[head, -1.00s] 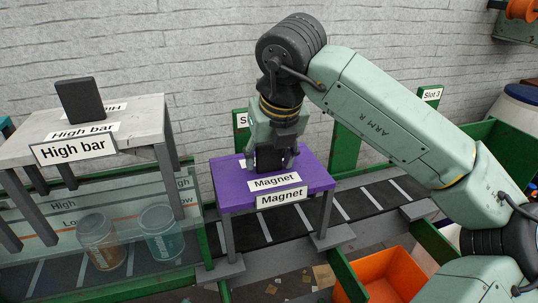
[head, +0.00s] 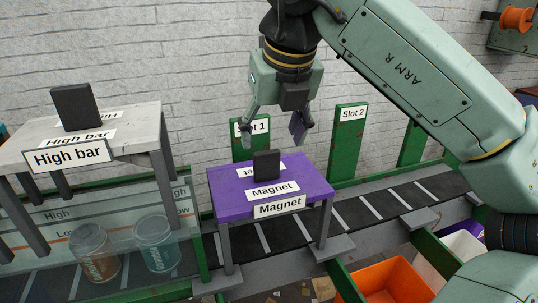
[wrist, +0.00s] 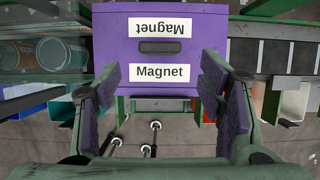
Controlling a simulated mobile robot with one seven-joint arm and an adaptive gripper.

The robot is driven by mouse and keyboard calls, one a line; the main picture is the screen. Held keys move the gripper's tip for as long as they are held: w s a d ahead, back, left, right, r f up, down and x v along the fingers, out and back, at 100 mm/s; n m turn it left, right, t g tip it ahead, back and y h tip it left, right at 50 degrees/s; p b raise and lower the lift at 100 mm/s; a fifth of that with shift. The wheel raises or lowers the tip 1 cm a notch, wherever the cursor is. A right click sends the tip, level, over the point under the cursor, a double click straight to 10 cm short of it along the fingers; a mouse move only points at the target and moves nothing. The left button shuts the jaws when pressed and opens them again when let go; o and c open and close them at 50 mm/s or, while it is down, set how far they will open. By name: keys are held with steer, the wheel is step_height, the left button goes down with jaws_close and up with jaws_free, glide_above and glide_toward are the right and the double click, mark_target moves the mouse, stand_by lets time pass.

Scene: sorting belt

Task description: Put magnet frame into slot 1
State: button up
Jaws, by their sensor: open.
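The magnet frame (head: 228,198) is a purple-topped stand with grey legs, labelled "Magnet", standing upright across the belt. A dark upright handle (head: 266,163) rises from its top. It stands in front of the green "Slot 1" post (head: 250,140), left of the "Slot 2" post (head: 350,140). Its feet rest on the belt's near rail; its far feet are hidden. My gripper (head: 272,130) is open and empty above the handle, apart from it. In the wrist view, the purple top (wrist: 112,60) lies beyond my spread fingers (wrist: 158,105).
A grey "High bar" stand (head: 130,125) with a dark handle is at left over the belt. Two cans (head: 157,244) stand below it behind a clear panel. The belt (head: 400,205) is clear to the right. An orange bin (head: 400,280) sits in front.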

steer(key=shift+v, duration=1.6)
